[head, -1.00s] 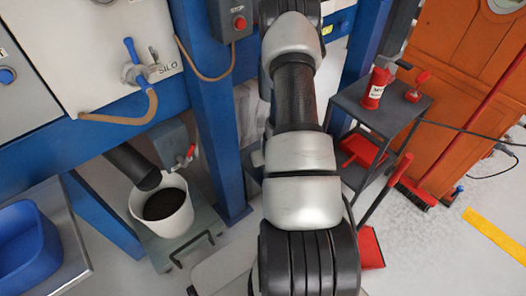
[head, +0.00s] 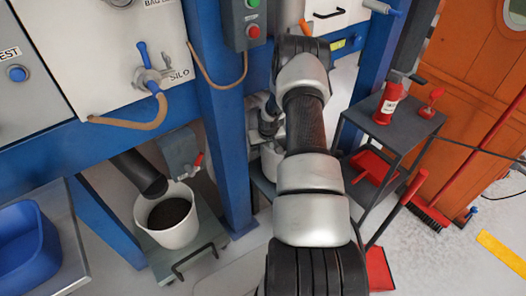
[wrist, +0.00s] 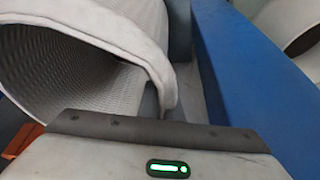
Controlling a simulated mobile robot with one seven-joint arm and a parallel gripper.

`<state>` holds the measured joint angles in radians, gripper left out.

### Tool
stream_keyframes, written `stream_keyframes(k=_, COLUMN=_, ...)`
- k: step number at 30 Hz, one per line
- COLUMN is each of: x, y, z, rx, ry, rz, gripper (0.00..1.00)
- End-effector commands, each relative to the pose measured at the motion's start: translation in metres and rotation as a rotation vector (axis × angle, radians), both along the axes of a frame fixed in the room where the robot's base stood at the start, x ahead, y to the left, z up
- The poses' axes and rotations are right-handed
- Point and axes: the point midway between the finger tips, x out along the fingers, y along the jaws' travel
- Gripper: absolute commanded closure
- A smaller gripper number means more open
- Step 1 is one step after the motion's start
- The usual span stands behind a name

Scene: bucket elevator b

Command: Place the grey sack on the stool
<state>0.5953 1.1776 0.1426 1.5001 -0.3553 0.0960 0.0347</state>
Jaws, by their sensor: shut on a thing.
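The grey sack (wrist: 85,75) fills the left of the wrist view. It is pale, woven and tube-like, with a wide open mouth and a thick folded rim. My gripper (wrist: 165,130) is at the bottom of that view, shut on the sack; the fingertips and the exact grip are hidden. In the head view my arm reaches away down the middle and hides most of what is behind it. Small grey and white shapes show just left of the arm, too small to tell apart. I cannot make out the stool in either view.
A blue post (head: 222,140) stands close left of the arm; a blue beam (wrist: 255,90) runs beside the sack. A white bucket (head: 178,238) with dark contents sits under a spout. A dark cart (head: 390,130) with red items stands right. Light floor is open at lower right.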

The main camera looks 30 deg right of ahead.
Motion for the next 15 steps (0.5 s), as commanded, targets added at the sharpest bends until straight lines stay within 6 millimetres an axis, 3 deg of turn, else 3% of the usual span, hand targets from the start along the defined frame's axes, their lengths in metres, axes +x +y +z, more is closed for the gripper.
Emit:
stream_keyframes(k=3, x=0.0011, y=-0.0003, z=-0.0158, rx=-0.002, ry=-0.003, rz=0.001, gripper=1.00)
stream_keyframes(k=12, x=0.0010, y=-0.0004, z=-0.0177, rx=-0.003, ry=-0.003, rz=0.002, gripper=1.00)
stream_keyframes(k=15, x=0.0007, y=-0.0002, z=-0.0169, rx=-0.002, ry=-0.003, rz=0.001, gripper=0.81)
